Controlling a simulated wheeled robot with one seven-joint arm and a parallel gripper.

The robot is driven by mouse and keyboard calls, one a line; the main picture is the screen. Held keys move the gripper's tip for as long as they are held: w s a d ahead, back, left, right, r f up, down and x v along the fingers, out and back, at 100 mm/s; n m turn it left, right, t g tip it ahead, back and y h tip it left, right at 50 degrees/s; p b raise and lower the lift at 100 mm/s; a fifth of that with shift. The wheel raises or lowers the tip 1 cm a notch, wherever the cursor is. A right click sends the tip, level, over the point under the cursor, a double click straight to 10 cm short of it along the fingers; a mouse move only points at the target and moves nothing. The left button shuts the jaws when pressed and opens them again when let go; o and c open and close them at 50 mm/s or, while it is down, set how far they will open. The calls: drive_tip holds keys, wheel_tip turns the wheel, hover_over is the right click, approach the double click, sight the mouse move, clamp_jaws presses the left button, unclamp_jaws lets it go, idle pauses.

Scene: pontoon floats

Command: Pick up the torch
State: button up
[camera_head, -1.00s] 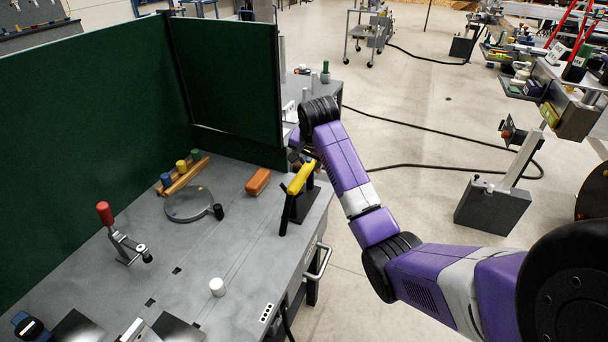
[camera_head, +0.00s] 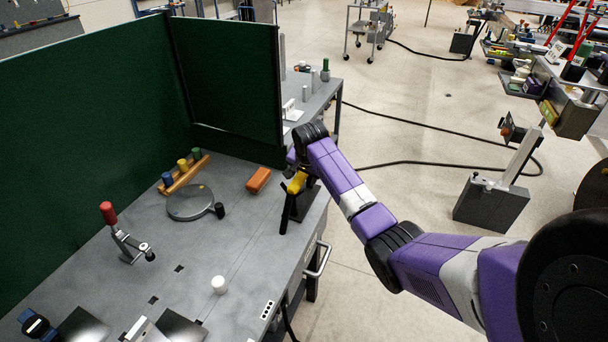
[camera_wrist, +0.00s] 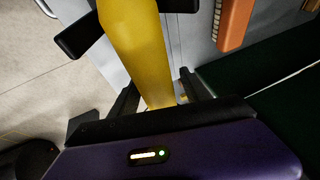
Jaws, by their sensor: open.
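The torch (camera_head: 297,184) has a yellow body and sits at the right edge of the grey bench, with black upright parts under it. In the wrist view its yellow body (camera_wrist: 143,50) runs from the top edge down between my fingers. My gripper (camera_wrist: 158,88) is open, with one dark finger on each side of the torch. I cannot tell whether either finger touches it. In the head view my wrist covers the far end of the torch and most of my gripper.
A round grey plate (camera_head: 188,203), a red-handled clamp (camera_head: 108,214) and a white cylinder (camera_head: 218,285) stand on the bench (camera_head: 245,235). Green screens (camera_head: 235,80) close off its back.

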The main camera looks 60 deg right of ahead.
drive_tip(key=shift+c, duration=0.2)
clamp_jaws()
drive_tip(key=shift+r, duration=0.15)
